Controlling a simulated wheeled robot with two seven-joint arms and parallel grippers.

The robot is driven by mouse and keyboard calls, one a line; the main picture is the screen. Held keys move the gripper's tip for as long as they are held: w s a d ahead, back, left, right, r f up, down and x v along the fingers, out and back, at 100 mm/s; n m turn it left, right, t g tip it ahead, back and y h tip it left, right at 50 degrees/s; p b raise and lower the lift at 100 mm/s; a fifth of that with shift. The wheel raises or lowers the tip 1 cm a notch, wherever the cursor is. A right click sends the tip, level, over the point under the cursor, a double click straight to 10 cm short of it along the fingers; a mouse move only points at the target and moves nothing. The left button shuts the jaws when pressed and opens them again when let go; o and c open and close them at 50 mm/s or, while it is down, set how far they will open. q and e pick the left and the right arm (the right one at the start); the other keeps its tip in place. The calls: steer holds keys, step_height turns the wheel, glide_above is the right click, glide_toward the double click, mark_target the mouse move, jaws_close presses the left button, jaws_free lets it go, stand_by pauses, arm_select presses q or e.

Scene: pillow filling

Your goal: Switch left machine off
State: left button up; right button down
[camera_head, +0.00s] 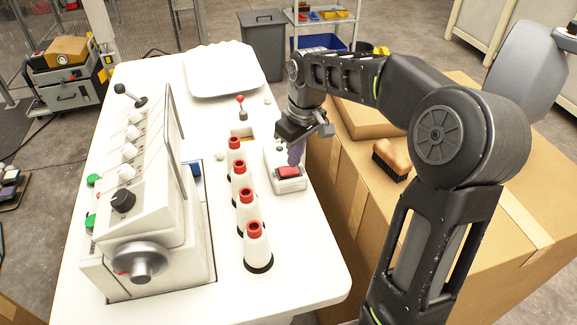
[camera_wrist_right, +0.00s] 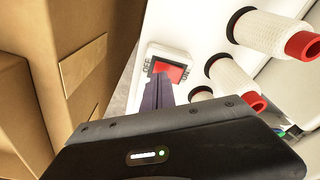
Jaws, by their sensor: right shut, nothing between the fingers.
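The machine (camera_head: 150,190) with several knobs stands on the left of the white table. A white switch box with a red rocker switch (camera_head: 288,172) sits on the table, right of the row of thread cones. The red switch also shows in the right wrist view (camera_wrist_right: 172,73), with lettering beside it. My right gripper (camera_head: 296,160) is shut and empty, its fingers pointing down at the red switch. In the right wrist view its fingertips (camera_wrist_right: 158,90) overlap the switch's lower edge; I cannot tell whether they touch it. My left gripper is not in view.
Several white cones with red tops (camera_head: 246,200) stand close left of the switch. A small red-knobbed lever (camera_head: 240,100) is behind them. A white pillow (camera_head: 222,70) lies at the table's back. Cardboard boxes (camera_head: 460,200) stand to the right, with a brush (camera_head: 391,160) on top.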

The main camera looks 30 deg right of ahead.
mark_target(294, 170)
step_height(294, 170, up, 6)
steer(key=p, duration=0.3)
steer(key=shift+f+p, duration=0.15)
steer(key=shift+p, duration=0.25)
stand_by(0.3)
